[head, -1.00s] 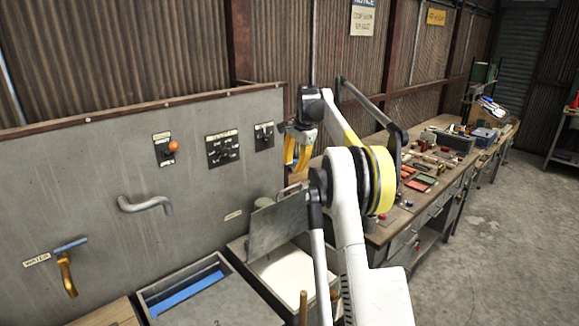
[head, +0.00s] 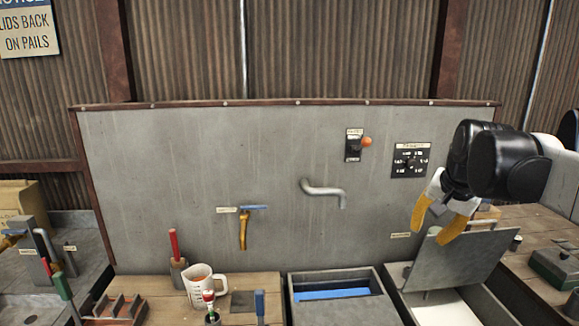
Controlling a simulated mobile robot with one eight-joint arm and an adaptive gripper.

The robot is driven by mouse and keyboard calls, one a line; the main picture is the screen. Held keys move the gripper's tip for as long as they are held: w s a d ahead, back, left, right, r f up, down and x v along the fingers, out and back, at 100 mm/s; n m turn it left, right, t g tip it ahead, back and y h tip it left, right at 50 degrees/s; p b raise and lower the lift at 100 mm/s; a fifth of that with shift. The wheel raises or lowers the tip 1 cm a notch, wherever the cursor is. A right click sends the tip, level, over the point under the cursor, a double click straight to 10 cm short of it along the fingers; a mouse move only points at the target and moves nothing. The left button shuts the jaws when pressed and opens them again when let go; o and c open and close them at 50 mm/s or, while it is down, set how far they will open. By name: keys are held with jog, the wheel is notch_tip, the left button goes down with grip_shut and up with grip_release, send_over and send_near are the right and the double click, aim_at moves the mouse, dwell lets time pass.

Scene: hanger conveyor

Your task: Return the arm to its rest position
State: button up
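My gripper (head: 436,222) is at the right of the head view, in front of the grey panel (head: 200,150) and above the raised metal lid (head: 450,258). Its two yellow-tipped fingers are spread apart and point down to the left. Nothing shows between them. My black wrist and a white arm link reach in from the right edge.
The panel carries a lever with a red-orange knob (head: 366,141), a dial plate (head: 409,160), a bent grey pipe (head: 323,192) and a blue-and-brass tap (head: 243,228). Below stand a measuring jug (head: 203,287), a bin with blue inside (head: 335,280) and a white-filled bin (head: 447,313).

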jog(key=s+a+f+n+b, duration=0.2)
jog(key=s+a+f, duration=0.2)
jog(key=s+f, duration=0.2)
jog(key=s+a+f+n+t+b, duration=0.1)
jog(key=s+a+f+n+b, duration=0.1)
jog(key=s+f, duration=0.5)
jog(key=s+a+f+n+t+b, duration=0.1)
jog(key=s+a+f+n+b, duration=0.1)
jog(key=s+a+f, duration=0.4)
jog(key=shift+s+f+n, duration=0.5)
jog(key=shift+s+n, duration=0.3)
jog(key=shift+s, duration=0.05)
